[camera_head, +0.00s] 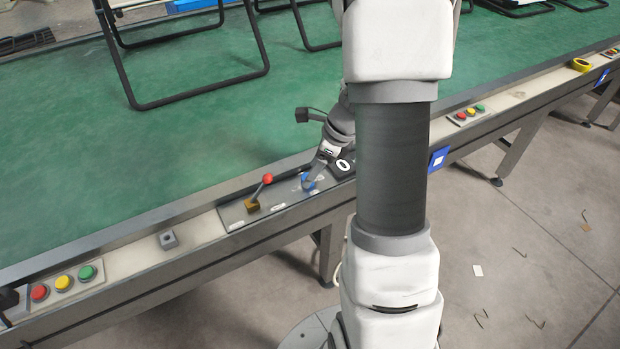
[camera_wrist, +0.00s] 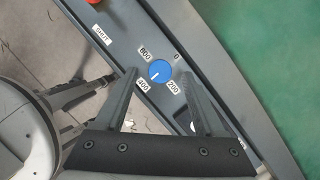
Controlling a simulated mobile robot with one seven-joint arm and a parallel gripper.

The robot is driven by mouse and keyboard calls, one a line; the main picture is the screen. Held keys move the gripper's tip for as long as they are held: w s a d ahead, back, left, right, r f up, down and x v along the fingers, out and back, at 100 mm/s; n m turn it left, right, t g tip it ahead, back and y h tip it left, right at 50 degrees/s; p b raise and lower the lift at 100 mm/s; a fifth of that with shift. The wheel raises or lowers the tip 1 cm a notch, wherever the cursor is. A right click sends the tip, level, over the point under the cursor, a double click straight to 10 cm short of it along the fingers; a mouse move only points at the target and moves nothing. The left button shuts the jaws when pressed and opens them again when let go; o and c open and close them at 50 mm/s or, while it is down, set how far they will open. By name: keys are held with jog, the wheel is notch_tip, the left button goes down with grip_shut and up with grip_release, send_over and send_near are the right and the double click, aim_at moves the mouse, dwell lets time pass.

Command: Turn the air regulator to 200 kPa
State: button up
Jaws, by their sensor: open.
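The air regulator is a round blue knob (camera_wrist: 160,72) on a grey panel (camera_wrist: 205,40), with labels 0, 200, 400 and 600 around it. Its white pointer mark slants to the lower left in the wrist view, toward the 400 label (camera_wrist: 142,85). The 200 label (camera_wrist: 174,87) is at the lower right. My gripper (camera_wrist: 158,70) is open, one finger on each side of the knob. I cannot tell whether either finger touches it. In the head view the blue knob (camera_head: 308,181) is partly hidden by my gripper (camera_head: 312,178).
A lever with a red ball (camera_head: 267,179) stands left of the knob; a SHUT label (camera_wrist: 101,35) is near it. Red, yellow and green buttons (camera_head: 64,283) sit further left. Folding frames (camera_head: 190,90) stand on the green belt (camera_head: 150,165).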

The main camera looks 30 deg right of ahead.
jog(key=shift+x, duration=1.05)
grip_shut()
